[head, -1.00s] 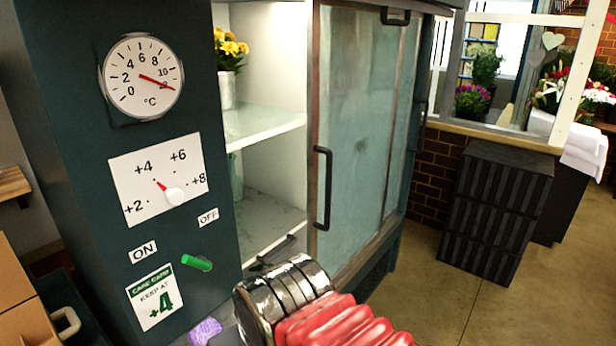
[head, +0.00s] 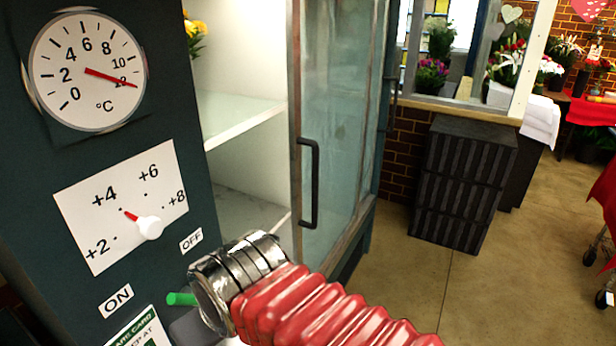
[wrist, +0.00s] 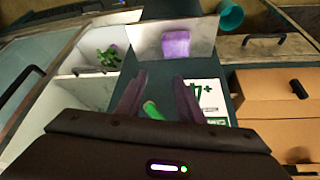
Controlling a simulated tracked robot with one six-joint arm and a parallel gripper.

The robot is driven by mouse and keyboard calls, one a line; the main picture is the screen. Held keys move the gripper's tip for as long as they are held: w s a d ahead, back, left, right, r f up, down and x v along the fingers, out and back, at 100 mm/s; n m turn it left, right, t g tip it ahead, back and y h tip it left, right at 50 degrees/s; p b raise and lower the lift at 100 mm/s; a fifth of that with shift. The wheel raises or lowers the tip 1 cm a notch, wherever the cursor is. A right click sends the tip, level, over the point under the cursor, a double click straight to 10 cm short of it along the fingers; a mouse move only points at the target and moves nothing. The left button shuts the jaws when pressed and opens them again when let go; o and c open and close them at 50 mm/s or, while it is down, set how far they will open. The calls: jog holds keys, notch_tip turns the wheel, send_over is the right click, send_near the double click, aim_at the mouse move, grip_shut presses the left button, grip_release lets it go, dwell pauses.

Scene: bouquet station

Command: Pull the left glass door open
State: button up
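A glass door (head: 338,130) with an upright black handle (head: 314,183) at its left edge shows in the head view. Left of it the cooler's white shelves (head: 235,118) are uncovered; I cannot tell whether this pane is the left door. In the wrist view a glass pane (wrist: 35,45) with a black handle (wrist: 20,86) is at the far left. My gripper (wrist: 158,90) is open, its two dark fingers apart, over the cooler's front panel. A green lever (wrist: 152,110) shows between the fingers, and in the head view (head: 181,299).
The panel carries a thermometer (head: 88,72) and a temperature dial (head: 148,228). A purple block (wrist: 175,43) and cardboard boxes (wrist: 270,90) show in the wrist view. Dark crates (head: 465,180) stand right of the cooler, with open floor in front.

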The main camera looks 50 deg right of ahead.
jog(key=w+d+f+m+y, duration=0.15)
jog(key=d+f+m, duration=0.35)
jog(key=d+m, duration=0.5)
jog(key=w+d+f+m+y, duration=0.1)
jog(key=d+f+m+y, duration=0.3)
jog(key=d+m, duration=0.7)
jog(key=w+d+r+m+t+h, duration=0.1)
jog(key=d+r+m+t, duration=0.2)
jog(key=d, duration=0.5)
jog(key=w+d+r+m+t+h, duration=0.1)
jog(key=d+r+m+t, duration=0.3)
jog(key=d, duration=0.4)
jog(key=w+d+r+m+t+h, duration=0.1)
jog(key=d+r+m+t+h, duration=0.1)
jog(key=d+m+t, duration=0.3)
jog(key=d+r+m, duration=0.1)
jog(key=d+m, duration=0.1)
jog(key=d, duration=0.1)
jog(key=shift+w+r, duration=0.2)
jog(key=shift+r, duration=0.05)
